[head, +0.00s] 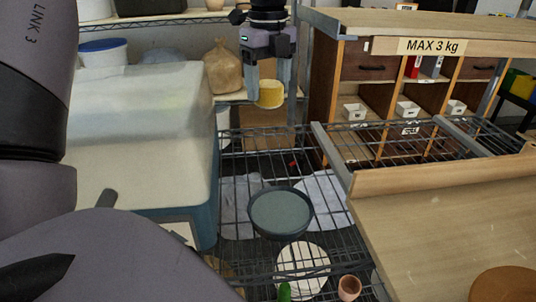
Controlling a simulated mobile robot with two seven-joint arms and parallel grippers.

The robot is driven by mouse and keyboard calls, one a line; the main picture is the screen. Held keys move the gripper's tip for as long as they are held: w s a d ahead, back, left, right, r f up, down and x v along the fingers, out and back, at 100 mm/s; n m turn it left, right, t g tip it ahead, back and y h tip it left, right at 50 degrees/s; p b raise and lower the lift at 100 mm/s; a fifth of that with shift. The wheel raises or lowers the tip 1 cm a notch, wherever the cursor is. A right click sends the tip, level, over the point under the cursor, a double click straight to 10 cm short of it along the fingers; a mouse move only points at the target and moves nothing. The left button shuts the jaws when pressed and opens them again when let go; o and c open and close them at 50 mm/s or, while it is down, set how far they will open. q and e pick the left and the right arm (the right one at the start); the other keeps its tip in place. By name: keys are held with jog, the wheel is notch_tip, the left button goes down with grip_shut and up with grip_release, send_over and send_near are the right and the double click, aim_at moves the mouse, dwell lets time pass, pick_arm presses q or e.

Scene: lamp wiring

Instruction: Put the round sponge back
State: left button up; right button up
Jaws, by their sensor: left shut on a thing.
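The round sponge (271,95) is a short yellow cylinder with a pale top. My left gripper (268,86) points down and is shut on it. It hangs in the air above the back of the wire rack, in front of the shelf and left of the wooden cabinet. The finger contact is small in the picture. My right gripper is not in view.
The wire rack (231,150) holds a round dark-rimmed dish (281,213), a pale disc (302,266) and a small terracotta pot (349,288). A large translucent-lidded bin (140,130) stands left. A wooden cabinet (322,95) and a worktop (440,225) bound the right.

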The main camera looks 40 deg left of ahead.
pick_arm(q)
notch_tip(320, 180, down, 12)
jog(key=shift+f+b, duration=0.15)
jog(key=shift+b, duration=0.15)
jog(key=shift+f, duration=1.5)
jog(key=shift+b, duration=0.3)
jog(key=shift+f, duration=0.25)
jog(key=o, duration=0.9)
jog(key=shift+r, duration=0.1)
jog(key=shift+r+p, duration=0.15)
jog(key=shift+p, duration=0.2)
jog(key=r, duration=0.7)
jog(key=shift+w+d, duration=0.15)
jog(key=shift+w, duration=0.15)
